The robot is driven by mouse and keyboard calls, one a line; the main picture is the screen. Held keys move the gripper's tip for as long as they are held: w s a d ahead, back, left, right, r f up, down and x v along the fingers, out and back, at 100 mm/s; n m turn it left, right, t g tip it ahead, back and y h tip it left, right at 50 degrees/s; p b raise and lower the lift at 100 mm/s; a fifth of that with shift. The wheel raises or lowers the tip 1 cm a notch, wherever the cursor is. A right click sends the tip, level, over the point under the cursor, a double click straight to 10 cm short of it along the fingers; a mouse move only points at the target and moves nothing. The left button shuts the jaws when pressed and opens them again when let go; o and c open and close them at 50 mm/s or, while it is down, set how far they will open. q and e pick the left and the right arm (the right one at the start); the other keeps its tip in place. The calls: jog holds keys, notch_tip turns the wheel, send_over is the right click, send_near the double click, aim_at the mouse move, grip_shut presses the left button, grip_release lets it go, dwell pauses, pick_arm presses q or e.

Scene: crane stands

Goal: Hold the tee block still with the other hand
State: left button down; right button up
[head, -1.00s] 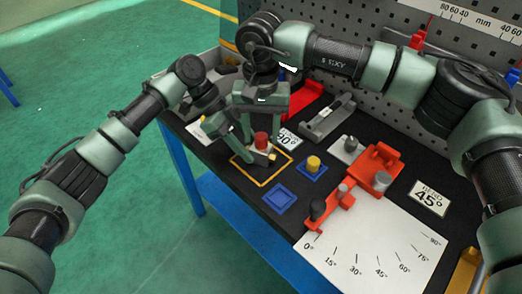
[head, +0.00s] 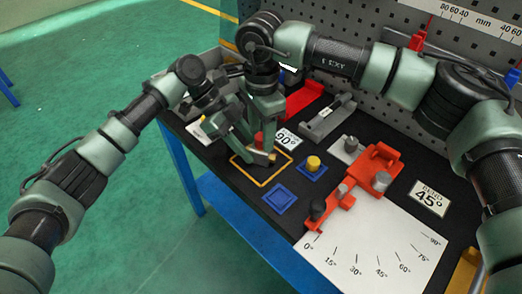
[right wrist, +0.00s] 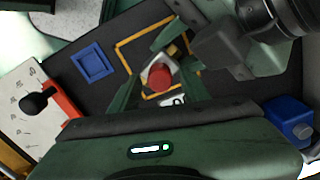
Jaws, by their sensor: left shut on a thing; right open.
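The tee block (right wrist: 163,63) is a pale block with a red knob (right wrist: 160,77) and a small brass end (right wrist: 173,50). It stands inside the yellow outline; in the head view only its red knob (head: 258,138) and brass end (head: 272,158) show clearly past my fingers. My left gripper (head: 257,155) reaches in from the left and is shut on the tee block; its dark body is at upper right in the right wrist view. My right gripper (right wrist: 160,70) is open above the block, a green finger on each side of the knob. I cannot tell whether they touch it.
A blue square frame (head: 279,198) and a blue pad with a yellow knob (head: 313,163) lie nearby. A red fixture (head: 380,160) adjoins the white angle board (head: 385,245). A grey fixture (head: 328,118) stands behind. My two grippers crowd together over the yellow outline (head: 262,185).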

jog(key=m, duration=1)
jog(key=shift+c, duration=0.3)
grip_shut()
jog(key=shift+r, duration=0.1)
dwell(0.4)
jog(key=n, duration=0.2)
jog(key=shift+n, duration=1.4)
